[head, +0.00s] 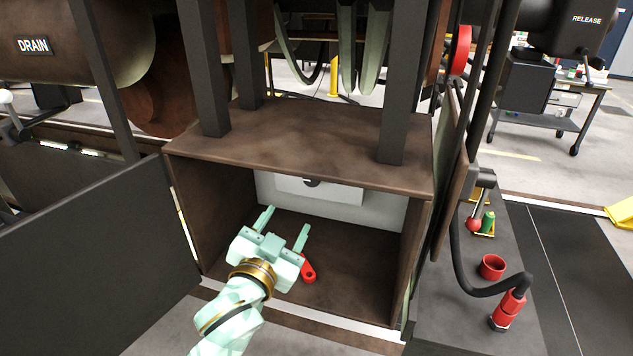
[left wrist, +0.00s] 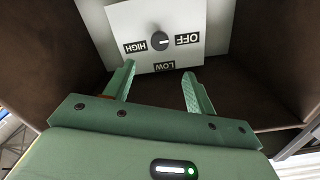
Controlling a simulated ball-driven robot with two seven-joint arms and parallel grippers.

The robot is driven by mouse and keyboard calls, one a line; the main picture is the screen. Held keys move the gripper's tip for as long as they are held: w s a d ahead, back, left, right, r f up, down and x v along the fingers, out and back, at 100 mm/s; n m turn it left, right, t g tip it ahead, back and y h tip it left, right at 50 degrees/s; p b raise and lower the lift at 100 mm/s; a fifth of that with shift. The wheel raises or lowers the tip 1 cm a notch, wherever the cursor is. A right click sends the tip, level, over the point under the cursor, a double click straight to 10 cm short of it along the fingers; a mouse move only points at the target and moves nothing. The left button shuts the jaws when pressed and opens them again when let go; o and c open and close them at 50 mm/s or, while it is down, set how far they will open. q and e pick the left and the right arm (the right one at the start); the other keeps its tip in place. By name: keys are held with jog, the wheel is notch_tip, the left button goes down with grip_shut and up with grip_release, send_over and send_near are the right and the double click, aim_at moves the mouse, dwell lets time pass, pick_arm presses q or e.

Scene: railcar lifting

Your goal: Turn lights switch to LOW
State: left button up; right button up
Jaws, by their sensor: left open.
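The lights switch is a dark round knob (left wrist: 160,41) on a white panel (left wrist: 205,15) at the back of a brown box. The labels HIGH, OFF and LOW surround it, and its white mark points toward OFF. In the head view the panel (head: 345,193) shows below the box top, which hides the knob's upper part (head: 312,183). My left gripper (head: 285,226) is open and empty inside the box, in front of and below the panel. In the left wrist view its fingers (left wrist: 157,82) are apart, with LOW between them, not touching the knob.
The brown box (head: 300,145) has a top, side walls and floor around my left gripper. A red piece (head: 308,268) lies on its floor beside the gripper. A dark open door (head: 90,255) stands left. A side shelf (head: 450,310) holds a red cup (head: 491,266).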

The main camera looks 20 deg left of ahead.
pick_arm(q)
jog(key=w, duration=1.4)
jog(key=shift+w+d, duration=0.25)
jog(key=shift+w, duration=0.1)
jog(key=c, duration=1)
